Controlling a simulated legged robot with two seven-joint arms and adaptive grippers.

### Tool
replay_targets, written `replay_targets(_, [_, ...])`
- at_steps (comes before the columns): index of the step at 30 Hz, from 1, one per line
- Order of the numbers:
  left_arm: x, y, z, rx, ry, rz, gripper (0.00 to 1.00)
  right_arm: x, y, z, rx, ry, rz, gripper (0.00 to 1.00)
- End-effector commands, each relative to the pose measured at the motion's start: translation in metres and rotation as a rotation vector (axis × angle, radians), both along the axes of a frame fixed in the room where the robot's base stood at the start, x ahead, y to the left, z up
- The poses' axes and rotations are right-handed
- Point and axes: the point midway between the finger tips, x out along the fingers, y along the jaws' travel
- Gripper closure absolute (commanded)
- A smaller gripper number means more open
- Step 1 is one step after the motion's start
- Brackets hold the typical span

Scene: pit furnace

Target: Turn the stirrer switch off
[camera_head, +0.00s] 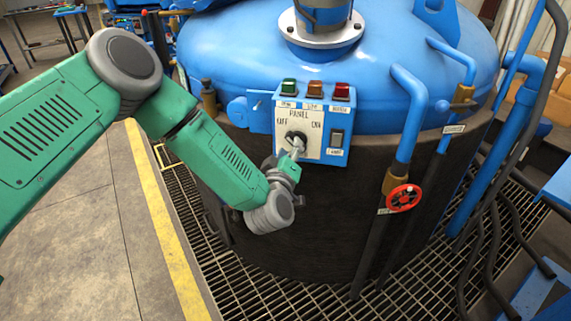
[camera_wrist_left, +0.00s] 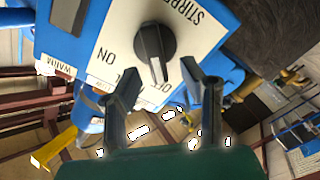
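The stirrer switch is a round black knob with a pale pointer line, and in the wrist view (camera_wrist_left: 155,42) it sits on the white panel face. Its line points down in that view, nearer the partly hidden OFF label than the ON label. In the head view the knob (camera_head: 296,137) is on the left of the control panel (camera_head: 310,122), partly covered by my gripper. My left gripper (camera_head: 298,149) is right in front of it. In the wrist view the fingers (camera_wrist_left: 160,66) are apart, one to each side of the knob's lower part; I cannot tell whether they touch it.
The panel carries green (camera_head: 289,87), orange (camera_head: 315,89) and red (camera_head: 341,91) buttons and a dark rocker switch (camera_head: 336,138). It is on the blue-lidded furnace (camera_head: 400,60). Blue pipes and a red valve wheel (camera_head: 403,198) are at the right. Grating (camera_head: 290,280) lies below.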

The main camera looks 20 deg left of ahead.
Motion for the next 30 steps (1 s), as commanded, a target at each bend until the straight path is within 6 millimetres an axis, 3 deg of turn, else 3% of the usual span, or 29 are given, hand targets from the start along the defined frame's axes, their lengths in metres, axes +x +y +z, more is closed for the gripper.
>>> replay_targets(6, [-0.047, -0.008, -0.002, -0.002, 0.005, -0.004, 0.64, 0.0, 0.0, 0.0, 0.0, 0.0, 0.0, 0.6])
replay_targets(12, [-0.073, -0.011, -0.002, -0.002, 0.004, -0.001, 0.64, 0.001, 0.0, 0.0, 0.0, 0.0, 0.0, 0.6])
replay_targets(30, [-0.081, -0.012, -0.004, 0.002, 0.012, -0.007, 0.64, 0.003, 0.0, -0.001, 0.0, 0.002, 0.0, 0.6])
